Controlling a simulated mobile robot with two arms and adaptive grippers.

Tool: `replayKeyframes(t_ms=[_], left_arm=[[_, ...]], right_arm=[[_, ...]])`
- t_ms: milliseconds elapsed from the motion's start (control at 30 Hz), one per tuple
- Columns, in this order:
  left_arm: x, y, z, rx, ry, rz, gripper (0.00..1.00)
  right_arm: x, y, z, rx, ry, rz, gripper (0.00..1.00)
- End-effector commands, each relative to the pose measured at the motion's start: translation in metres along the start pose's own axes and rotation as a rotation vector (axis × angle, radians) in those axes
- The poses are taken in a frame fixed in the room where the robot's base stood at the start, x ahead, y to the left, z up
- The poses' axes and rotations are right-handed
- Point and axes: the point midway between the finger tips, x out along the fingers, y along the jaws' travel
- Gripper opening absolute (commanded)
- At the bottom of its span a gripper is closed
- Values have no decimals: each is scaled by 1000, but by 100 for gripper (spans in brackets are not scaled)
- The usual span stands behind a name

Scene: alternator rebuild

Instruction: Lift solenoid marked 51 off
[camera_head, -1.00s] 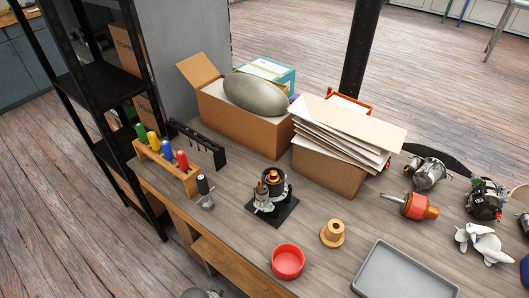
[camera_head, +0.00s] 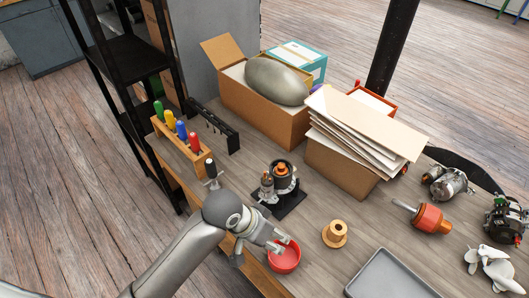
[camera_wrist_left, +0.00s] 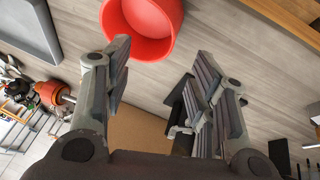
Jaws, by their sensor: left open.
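A starter motor (camera_head: 284,176) with a copper-coloured top stands on a black base plate (camera_head: 293,203) in the middle of the bench. A smaller upright solenoid (camera_head: 267,186) is attached at its left side; no number can be read on it. My left gripper (camera_head: 262,252) is open and empty, in front of the motor and close to the red bowl (camera_head: 284,258). In the left wrist view the open fingers (camera_wrist_left: 163,62) point towards the bowl (camera_wrist_left: 145,22). There the right finger hides most of the motor area, and the solenoid cannot be made out. My right gripper is not in view.
A screwdriver rack (camera_head: 183,143) stands at the left edge. Behind are an open cardboard box (camera_head: 255,122) and a box (camera_head: 340,168) stacked with cardboard sheets. A wooden spool (camera_head: 335,234), a grey tray (camera_head: 392,272) and a red-orange rotor (camera_head: 431,219) lie to the right.

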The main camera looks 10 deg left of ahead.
Motion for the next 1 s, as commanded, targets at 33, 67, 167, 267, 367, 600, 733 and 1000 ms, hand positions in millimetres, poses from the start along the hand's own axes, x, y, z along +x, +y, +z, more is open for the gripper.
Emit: replayKeyframes(t_ms=[33, 67, 167, 267, 367, 600, 733, 1000], left_arm=[[-2, 3, -14, 27, -4, 8, 52], [-4, 6, -20, 41, -11, 17, 52], [-8, 12, -40, 85, -43, 35, 52], [-14, 15, -56, 123, -80, 39, 52], [-22, 14, -71, 151, -124, 30, 52], [-52, -5, -102, 178, -237, -39, 52], [-73, -22, -117, 163, -294, -93, 52], [-118, -53, -140, 98, -375, -193, 52]], right_arm=[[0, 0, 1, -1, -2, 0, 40], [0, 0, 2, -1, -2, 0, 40], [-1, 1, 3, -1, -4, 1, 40], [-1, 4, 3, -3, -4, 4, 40], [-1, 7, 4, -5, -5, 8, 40], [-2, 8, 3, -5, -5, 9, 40], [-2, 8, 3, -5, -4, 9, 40], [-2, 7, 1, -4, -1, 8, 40]])
